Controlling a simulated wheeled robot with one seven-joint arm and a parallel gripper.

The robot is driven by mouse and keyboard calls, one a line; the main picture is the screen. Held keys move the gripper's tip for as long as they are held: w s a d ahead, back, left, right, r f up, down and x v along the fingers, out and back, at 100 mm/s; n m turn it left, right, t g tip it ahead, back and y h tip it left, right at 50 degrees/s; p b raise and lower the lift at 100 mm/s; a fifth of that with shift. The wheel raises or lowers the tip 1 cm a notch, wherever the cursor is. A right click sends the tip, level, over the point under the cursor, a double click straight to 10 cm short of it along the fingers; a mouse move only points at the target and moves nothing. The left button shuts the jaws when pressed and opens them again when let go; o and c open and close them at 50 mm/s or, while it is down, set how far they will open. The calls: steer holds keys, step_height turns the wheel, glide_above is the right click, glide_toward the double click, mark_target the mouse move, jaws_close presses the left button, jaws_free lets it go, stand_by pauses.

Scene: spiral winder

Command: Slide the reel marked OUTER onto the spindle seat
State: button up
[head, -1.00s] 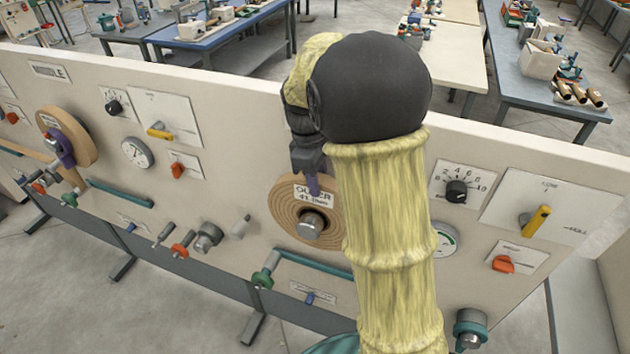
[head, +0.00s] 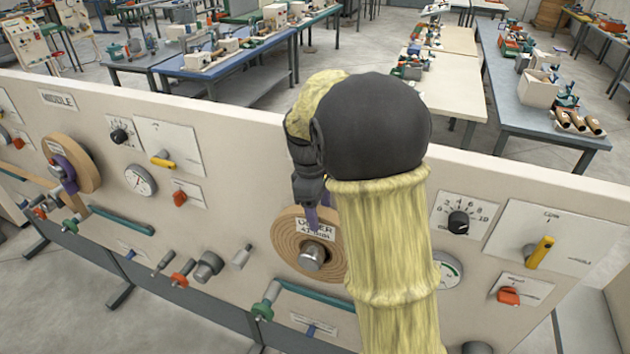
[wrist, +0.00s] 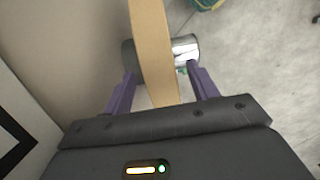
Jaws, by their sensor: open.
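The wooden reel marked OUTER (head: 290,240) is around the spindle on the panel, and the spindle's metal end (head: 312,257) sticks out of its front. In the wrist view the reel (wrist: 155,50) is edge-on, with the shiny spindle end (wrist: 186,49) on its right and a dark round part (wrist: 128,60) on its panel side. My gripper (head: 312,215) is at the reel's top rim. Its purple fingers in the wrist view (wrist: 163,85) are open, one on each side of the rim, with gaps visible. The right side of the reel is hidden by my arm.
The panel (head: 220,175) also carries a reel marked MIDDLE (head: 85,165) at left, a gauge (head: 140,180), yellow and red knobs, and teal rails (head: 315,292). Pegs (head: 242,257) jut out left of the reel. Worktables stand behind the panel.

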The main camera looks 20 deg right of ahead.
step_height(320, 180, up, 17)
steer(key=w+a+b, duration=0.1)
steer(key=a, duration=0.1)
steer(key=shift+w, duration=0.2)
steer(key=shift+d+f, duration=0.1)
steer(key=shift+f, duration=0.05)
stand_by(0.3)
